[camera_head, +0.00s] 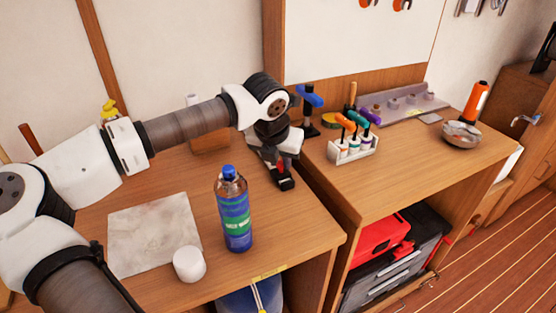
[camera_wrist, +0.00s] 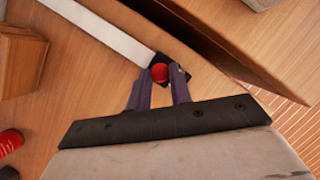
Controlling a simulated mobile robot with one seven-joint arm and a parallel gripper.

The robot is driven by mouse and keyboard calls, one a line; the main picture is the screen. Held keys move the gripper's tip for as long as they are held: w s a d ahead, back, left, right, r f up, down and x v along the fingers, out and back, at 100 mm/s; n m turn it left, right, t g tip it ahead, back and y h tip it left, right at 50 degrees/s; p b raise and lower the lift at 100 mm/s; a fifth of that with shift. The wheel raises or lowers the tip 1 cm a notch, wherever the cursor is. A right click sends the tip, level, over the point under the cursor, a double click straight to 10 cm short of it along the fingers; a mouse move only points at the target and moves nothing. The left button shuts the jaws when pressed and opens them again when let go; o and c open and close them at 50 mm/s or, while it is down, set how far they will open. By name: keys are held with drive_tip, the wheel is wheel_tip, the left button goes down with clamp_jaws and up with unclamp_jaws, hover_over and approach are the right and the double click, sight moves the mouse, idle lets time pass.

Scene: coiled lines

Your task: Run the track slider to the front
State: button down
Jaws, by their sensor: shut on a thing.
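In the wrist view the track (camera_wrist: 100,32) is a pale straight strip on the wooden bench top, running from the upper left down to a black slider block. The slider has a round red knob (camera_wrist: 160,72). My gripper (camera_wrist: 162,83) has its two dark purple fingers on either side of the red knob and is shut on it. The block sits close to an edge of the wood. In the head view my gripper (camera_head: 283,178) is low over the right part of the left bench, and it and my wrist hide the knob and most of the track.
The right bench holds a screwdriver rack (camera_head: 352,150), a bowl (camera_head: 460,134) and an orange-and-black torch (camera_head: 475,103).

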idle(0.3)
drive_tip(key=c, duration=1.3)
unclamp_jaws()
drive_tip(key=shift+o, duration=0.2)
drive_tip(key=b+v, duration=0.1)
drive_tip(key=v, duration=1.3)
drive_tip(key=shift+s+f, duration=0.1)
